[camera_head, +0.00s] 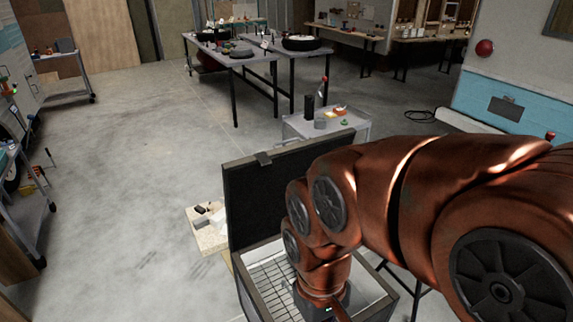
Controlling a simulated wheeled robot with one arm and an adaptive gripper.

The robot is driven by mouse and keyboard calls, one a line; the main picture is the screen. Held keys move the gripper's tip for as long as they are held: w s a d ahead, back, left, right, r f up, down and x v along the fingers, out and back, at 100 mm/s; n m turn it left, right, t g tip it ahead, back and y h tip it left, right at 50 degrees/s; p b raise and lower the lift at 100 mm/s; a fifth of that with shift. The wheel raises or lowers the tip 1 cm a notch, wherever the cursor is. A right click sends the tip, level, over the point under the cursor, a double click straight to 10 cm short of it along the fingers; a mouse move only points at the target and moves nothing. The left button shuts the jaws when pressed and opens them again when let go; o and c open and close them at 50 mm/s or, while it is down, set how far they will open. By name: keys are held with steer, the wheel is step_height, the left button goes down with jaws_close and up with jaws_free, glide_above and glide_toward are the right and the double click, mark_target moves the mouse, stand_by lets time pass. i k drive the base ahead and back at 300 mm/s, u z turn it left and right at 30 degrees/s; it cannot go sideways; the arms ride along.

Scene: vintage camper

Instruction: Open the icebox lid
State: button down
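The icebox (241,290) stands in the lower middle of the head view, with its front cut off by the bottom edge. Its dark lid (262,200) stands upright at the back, raised clear of the opening. A white wire rack (272,275) shows inside the box. My copper-coloured arm reaches in from the right and hides the right part of the lid and much of the opening. My gripper (324,307) points down over the box opening, apart from the visible part of the lid. Its fingers are hidden or out of the frame, so its opening cannot be told.
A small cart (350,128) with bottles and small items stands behind the icebox. A low pale box (207,238) with small items is left of it. Worktables (262,57) stand farther back. A camper side (500,100) is at right.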

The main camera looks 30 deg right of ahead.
mark_target(255, 186)
steer(key=k, duration=0.3)
steer(key=u, duration=0.8)
steer(key=i, duration=0.6)
steer(key=z, duration=0.5)
